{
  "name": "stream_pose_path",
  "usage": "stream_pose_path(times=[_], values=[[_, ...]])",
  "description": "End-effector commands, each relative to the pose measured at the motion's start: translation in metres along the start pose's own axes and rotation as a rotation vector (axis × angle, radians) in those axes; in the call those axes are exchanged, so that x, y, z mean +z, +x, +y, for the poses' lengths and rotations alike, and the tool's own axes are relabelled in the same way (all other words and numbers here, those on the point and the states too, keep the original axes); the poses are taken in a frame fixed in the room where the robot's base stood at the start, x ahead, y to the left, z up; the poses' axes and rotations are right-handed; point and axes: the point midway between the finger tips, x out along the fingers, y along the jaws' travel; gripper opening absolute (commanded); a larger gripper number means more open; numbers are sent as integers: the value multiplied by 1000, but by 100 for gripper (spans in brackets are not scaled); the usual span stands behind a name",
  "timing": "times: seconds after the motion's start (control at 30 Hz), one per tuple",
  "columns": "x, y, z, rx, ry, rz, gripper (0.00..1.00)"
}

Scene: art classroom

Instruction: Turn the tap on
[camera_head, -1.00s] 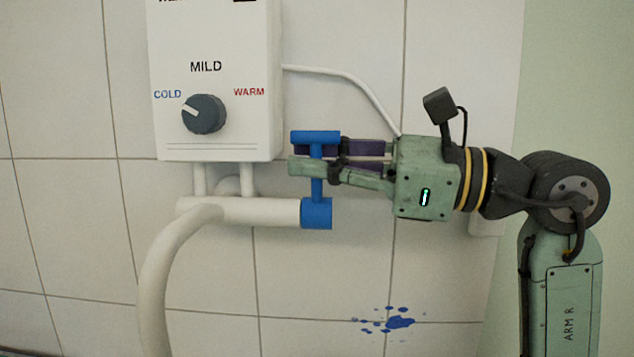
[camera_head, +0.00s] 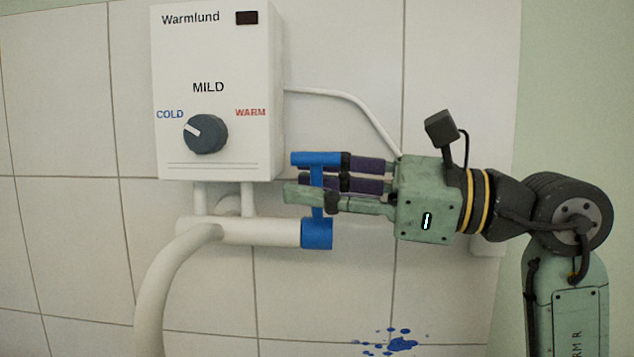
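The blue tap handle (camera_head: 317,206) is a T shape standing upright, its crossbar on top and its blue collar on the end of a white horizontal pipe (camera_head: 262,232). My gripper (camera_head: 312,184) reaches in from the right around the handle's stem. Whether any finger touches the stem is not clear.
A white water heater (camera_head: 218,167) with a dark knob (camera_head: 205,134) hangs above the pipe. A white hose (camera_head: 152,285) bends down at the left. A thin white cable (camera_head: 345,97) runs behind my gripper. Blue paint (camera_head: 401,345) spots the tiled wall below.

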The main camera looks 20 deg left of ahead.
Motion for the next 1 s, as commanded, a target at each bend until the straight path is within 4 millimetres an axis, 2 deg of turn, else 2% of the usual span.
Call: stream_pose_path(times=[0.17,0.5,0.6,0.8,1.0], values=[[0,-16,-1,-5,2,0,31],[0,-87,-1,-5,2,-2,31],[0,-103,-1,-4,2,-1,31],[0,-119,0,-2,0,0,31],[0,-120,0,-1,0,-1,31]])
